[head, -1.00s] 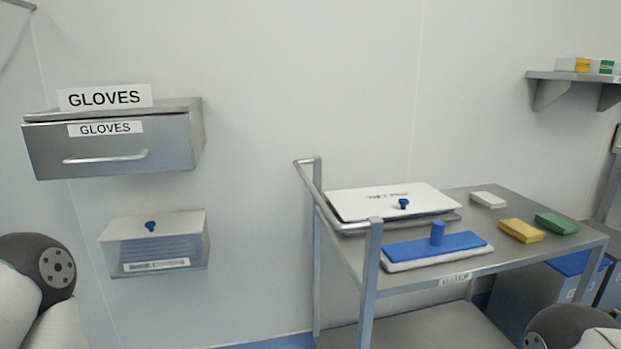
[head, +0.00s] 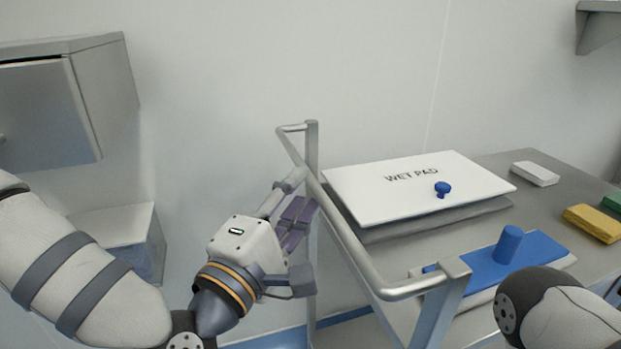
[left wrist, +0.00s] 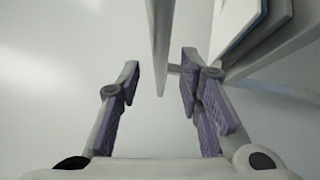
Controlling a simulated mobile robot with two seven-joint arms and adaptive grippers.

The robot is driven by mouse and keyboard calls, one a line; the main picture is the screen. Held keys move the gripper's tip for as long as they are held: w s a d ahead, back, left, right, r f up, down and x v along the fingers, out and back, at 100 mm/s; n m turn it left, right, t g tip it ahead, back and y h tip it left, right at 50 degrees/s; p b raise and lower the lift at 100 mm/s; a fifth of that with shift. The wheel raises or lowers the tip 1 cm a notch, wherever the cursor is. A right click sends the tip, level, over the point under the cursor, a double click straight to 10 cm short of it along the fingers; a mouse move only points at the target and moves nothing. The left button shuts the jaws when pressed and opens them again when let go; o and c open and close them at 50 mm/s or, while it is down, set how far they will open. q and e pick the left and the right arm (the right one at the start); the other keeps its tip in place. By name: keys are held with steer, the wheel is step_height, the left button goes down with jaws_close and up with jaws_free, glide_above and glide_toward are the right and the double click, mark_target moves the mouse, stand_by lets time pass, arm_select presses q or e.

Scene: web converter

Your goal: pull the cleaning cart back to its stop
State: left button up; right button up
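The cleaning cart (head: 545,205) stands at the right with its grey push handle (head: 352,243) on the left side. My left gripper (head: 302,226) is open at the left of the handle. In the left wrist view the handle bar (left wrist: 160,45) comes between the spread fingers of the left gripper (left wrist: 158,80), nearer the right finger, with gaps on both sides. The fingers are not closed on it. My right gripper is out of view. The cart's stop cannot be made out.
On the cart lie a white WET PAD lid (head: 385,195) with a blue knob, a blue pad with a handle (head: 490,265), and white (head: 534,174) and yellow (head: 592,223) blocks. A wall glove box (head: 50,110) hangs at left; a lower clear box (head: 125,230) is behind my arm.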

mark_target(310, 174)
arm_select(q)
steer(key=x, duration=0.4)
steer(key=shift+w+d, duration=0.15)
steer(key=shift+w, duration=0.1)
jaws_close()
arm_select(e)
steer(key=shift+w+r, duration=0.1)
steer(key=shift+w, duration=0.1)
